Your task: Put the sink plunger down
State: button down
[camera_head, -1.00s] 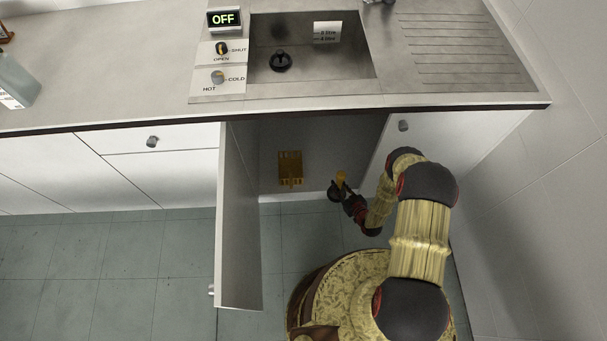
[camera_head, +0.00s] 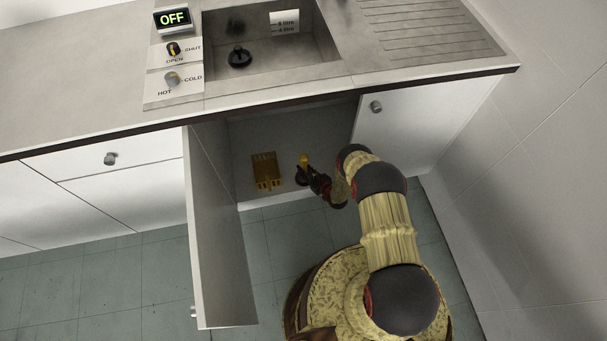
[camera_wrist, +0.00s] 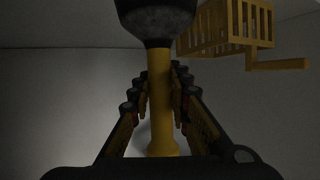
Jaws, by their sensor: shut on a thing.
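The sink plunger has a yellow handle (camera_head: 304,160) and a dark cup (camera_head: 301,177). It stands about upright inside the open cupboard under the sink, to the right of a yellow basket. My gripper (camera_head: 311,177) is shut on the plunger's handle, reaching in from the right. In the wrist view the fingers close on both sides of the yellow handle (camera_wrist: 160,105), and the dark cup (camera_wrist: 158,22) is at the top. I cannot tell whether the cup touches the cupboard floor.
The yellow slatted basket (camera_head: 265,172) is close left of the plunger; the wrist view shows it too (camera_wrist: 225,28). The open cupboard door (camera_head: 216,235) stands out on the left. A closed door (camera_head: 415,125) is on the right, the countertop (camera_head: 90,90) above.

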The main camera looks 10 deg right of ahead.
jog(key=shift+w+a+f+b, duration=0.1)
jog(key=shift+w+f+b, duration=0.3)
jog(key=shift+f, duration=0.6)
jog(key=shift+w+f+b, duration=0.1)
jog(key=shift+f+b, duration=0.45)
jog(key=shift+f, duration=0.4)
jog(key=shift+s, duration=0.1)
jog(key=shift+f, duration=0.15)
jog(key=c, duration=1.7)
grip_release()
jog(key=shift+o, duration=0.2)
jog(key=shift+s+r, duration=0.2)
jog(key=shift+r, duration=0.05)
jog(key=p+v, duration=0.4)
jog(key=v, duration=0.7)
jog(key=shift+s, duration=0.25)
